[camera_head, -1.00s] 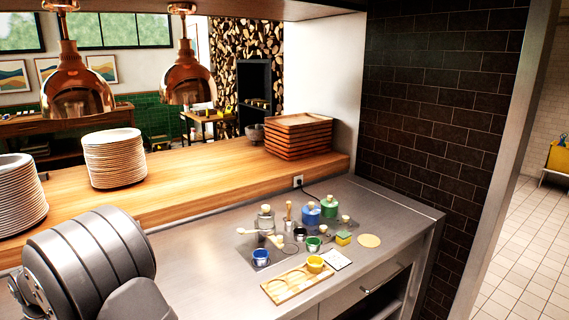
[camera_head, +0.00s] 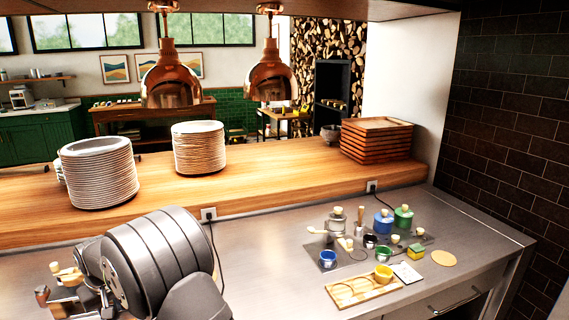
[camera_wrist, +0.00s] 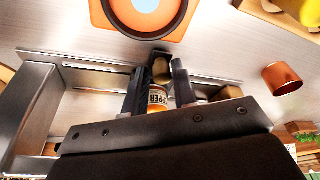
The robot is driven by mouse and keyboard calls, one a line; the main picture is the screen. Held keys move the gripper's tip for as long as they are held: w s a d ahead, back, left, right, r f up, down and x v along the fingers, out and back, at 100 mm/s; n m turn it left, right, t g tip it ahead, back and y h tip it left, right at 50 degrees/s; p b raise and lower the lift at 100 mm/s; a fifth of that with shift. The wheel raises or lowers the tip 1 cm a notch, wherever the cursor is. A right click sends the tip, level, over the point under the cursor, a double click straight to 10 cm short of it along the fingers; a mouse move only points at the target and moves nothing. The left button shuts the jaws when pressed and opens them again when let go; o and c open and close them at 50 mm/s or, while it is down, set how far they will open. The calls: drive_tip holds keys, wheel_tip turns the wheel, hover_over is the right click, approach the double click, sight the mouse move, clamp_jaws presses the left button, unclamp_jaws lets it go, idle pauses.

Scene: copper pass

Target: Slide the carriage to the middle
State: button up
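In the wrist view a straight dark metal rail (camera_wrist: 85,64) runs across the steel counter. A small dark block, likely the carriage (camera_wrist: 160,54), sits on it near the picture's middle, with a rounded tan knob (camera_wrist: 160,71). My gripper (camera_wrist: 158,66) has its two dark fingers on either side of the knob. Whether they press on it cannot be made out. In the head view my arm hides the gripper, and I cannot make out the rail or carriage.
An orange piece with a round dark-rimmed dish (camera_wrist: 145,12) lies close above the rail. A copper cup (camera_wrist: 282,79) stands to the right, and a steel frame (camera_wrist: 35,110) to the left. In the head view, jars and a wooden tray (camera_head: 364,291) stand right of my arm.

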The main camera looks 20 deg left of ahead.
drive_tip(key=shift+o, duration=0.7)
drive_tip(key=shift+r, duration=3)
drive_tip(key=shift+f, duration=0.1)
wheel_tip(320, 180, down, 6)
drive_tip(key=shift+r, duration=0.1)
drive_tip(key=shift+w+d, duration=0.35)
